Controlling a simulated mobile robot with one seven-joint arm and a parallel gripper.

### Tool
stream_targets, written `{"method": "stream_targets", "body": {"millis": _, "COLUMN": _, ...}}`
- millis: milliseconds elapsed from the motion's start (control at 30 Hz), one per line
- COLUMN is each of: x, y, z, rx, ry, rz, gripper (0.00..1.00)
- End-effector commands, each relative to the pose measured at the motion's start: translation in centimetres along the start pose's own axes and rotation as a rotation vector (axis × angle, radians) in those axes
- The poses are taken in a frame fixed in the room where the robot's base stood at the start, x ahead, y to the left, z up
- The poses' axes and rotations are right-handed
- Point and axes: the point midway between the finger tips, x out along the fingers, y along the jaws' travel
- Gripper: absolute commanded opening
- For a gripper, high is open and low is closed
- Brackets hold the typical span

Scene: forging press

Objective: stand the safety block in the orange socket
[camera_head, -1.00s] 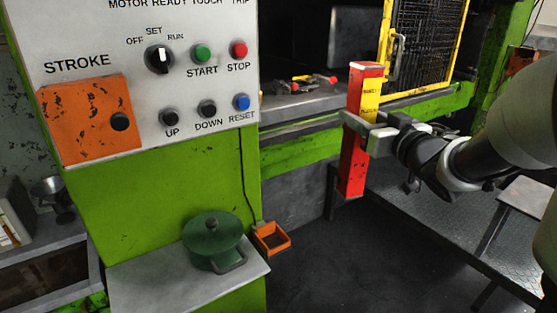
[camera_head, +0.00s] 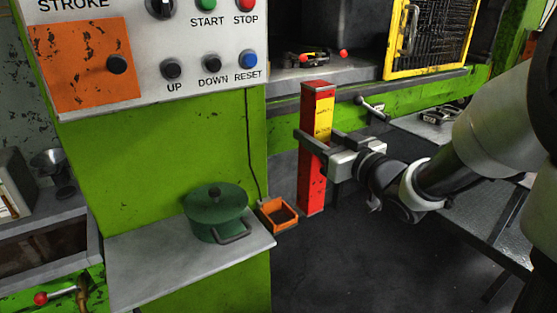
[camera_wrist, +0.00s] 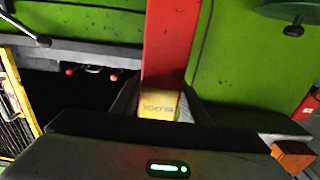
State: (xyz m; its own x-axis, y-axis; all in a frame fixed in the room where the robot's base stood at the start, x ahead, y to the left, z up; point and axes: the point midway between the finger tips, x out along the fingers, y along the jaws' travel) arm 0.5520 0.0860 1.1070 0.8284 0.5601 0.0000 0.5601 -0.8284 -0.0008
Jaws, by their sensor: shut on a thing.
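The safety block (camera_head: 312,185) is a tall red bar with a yellow label, held upright in the air. My gripper (camera_head: 314,143) is shut on it around its middle, and the arm reaches in from the right. In the wrist view the block (camera_wrist: 170,45) runs up between the fingers, its yellow label partly hidden by the gripper. The orange socket (camera_head: 277,215) is a small open box on the side of the green press, left of the block's lower end. The socket also shows at the lower right of the wrist view (camera_wrist: 294,156).
A green lidded pot (camera_head: 215,208) stands on a grey shelf (camera_head: 150,270) left of the socket. A thin cable runs down the panel to the socket. The control panel (camera_head: 200,45) is above. The yellow mesh guard (camera_head: 430,35) is behind at the right. Dark floor lies below the block.

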Motion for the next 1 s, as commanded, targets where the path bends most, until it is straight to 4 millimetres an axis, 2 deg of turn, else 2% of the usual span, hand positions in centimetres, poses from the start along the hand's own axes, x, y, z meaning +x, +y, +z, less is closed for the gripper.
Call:
{"method": "stream_targets", "body": {"millis": 33, "x": 1.1, "y": -0.8, "z": -0.1, "rx": -0.003, "ry": 0.008, "rz": -0.006, "gripper": 0.00}}
{"method": "stream_targets", "body": {"millis": 200, "x": 4.0, "y": -2.7, "z": -0.2, "rx": -0.003, "ry": 0.009, "rz": -0.004, "gripper": 0.00}}
{"method": "stream_targets", "body": {"millis": 500, "x": 7.2, "y": -4.8, "z": -0.3, "rx": -0.003, "ry": 0.008, "rz": -0.002, "gripper": 0.00}}
{"method": "stream_targets", "body": {"millis": 633, "x": 7.2, "y": -4.7, "z": 1.1, "rx": 0.000, "ry": 0.006, "rz": 0.001, "gripper": 0.00}}
{"method": "stream_targets", "body": {"millis": 867, "x": 7.2, "y": -4.7, "z": 1.9, "rx": -0.002, "ry": 0.007, "rz": 0.000, "gripper": 0.00}}
{"method": "stream_targets", "body": {"millis": 1000, "x": 7.2, "y": -4.7, "z": 3.2, "rx": 0.000, "ry": 0.005, "rz": 0.000, "gripper": 0.00}}
